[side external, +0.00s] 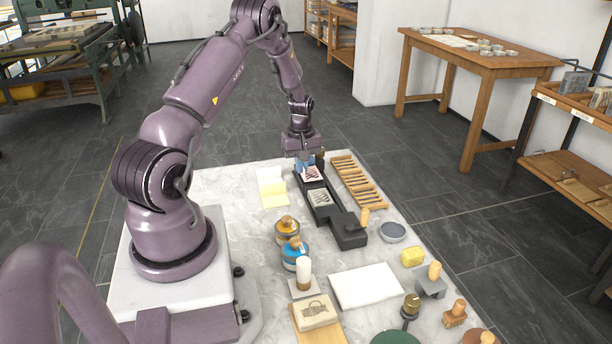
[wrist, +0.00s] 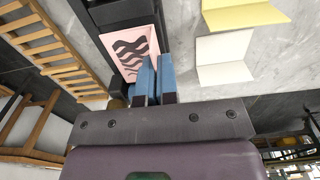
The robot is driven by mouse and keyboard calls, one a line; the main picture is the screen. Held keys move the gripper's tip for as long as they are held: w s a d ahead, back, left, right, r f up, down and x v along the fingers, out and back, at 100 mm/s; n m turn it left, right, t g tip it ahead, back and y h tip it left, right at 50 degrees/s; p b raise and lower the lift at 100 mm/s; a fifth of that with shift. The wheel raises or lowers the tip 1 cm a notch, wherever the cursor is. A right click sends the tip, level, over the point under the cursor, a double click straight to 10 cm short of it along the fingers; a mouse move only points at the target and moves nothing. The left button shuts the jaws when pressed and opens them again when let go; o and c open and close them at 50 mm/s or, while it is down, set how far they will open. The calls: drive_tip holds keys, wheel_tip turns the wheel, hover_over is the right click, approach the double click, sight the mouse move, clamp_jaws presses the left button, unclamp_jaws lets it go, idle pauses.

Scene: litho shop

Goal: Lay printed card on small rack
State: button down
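The printed card (wrist: 130,48) is pink with black wavy stripes and a narrow raised or folded strip along its right edge in the wrist view. In the side view the card (side external: 312,174) lies at the far end of the black press bed (side external: 332,213). My gripper (side external: 305,160) is low at the card's far end, pointing down. Its blue fingers (wrist: 157,62) are close together with a narrow gap, beside the card's edge strip. I cannot tell whether they pinch it. The small wooden slatted rack (side external: 358,183) stands just right of the press bed, also in the wrist view (wrist: 48,45).
A yellow and white folded card (side external: 272,187) lies left of the bed. A second printed piece (side external: 320,197) sits nearer on the bed. Inking jars (side external: 290,240), a white sheet (side external: 366,286) and a grey round dish (side external: 392,232) stand nearer. No objects show on the rack.

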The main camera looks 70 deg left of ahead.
drive_tip(key=shift+r, duration=2)
drive_tip(key=shift+w+d+f, duration=0.15)
drive_tip(key=shift+w+d, duration=0.05)
drive_tip(key=shift+m, duration=0.6)
drive_tip(key=w, duration=0.2)
drive_tip(key=w+d, duration=0.1)
drive_tip(key=w, duration=0.1)
drive_tip(key=w+d+f, duration=0.1)
drive_tip(key=w, duration=0.1)
drive_tip(key=shift+w, duration=0.35)
drive_tip(key=w+r+n, duration=0.1)
drive_tip(key=w+r, duration=0.1)
drive_tip(key=w, duration=0.4)
drive_tip(key=shift+s+d+f, duration=0.1)
drive_tip(key=shift+d+f, duration=0.1)
drive_tip(key=shift+f, duration=1.5)
drive_tip(key=shift+s+d+f, duration=0.1)
drive_tip(key=shift+d+f, duration=0.05)
drive_tip(key=shift+f, duration=1.5)
drive_tip(key=shift+f, duration=0.2)
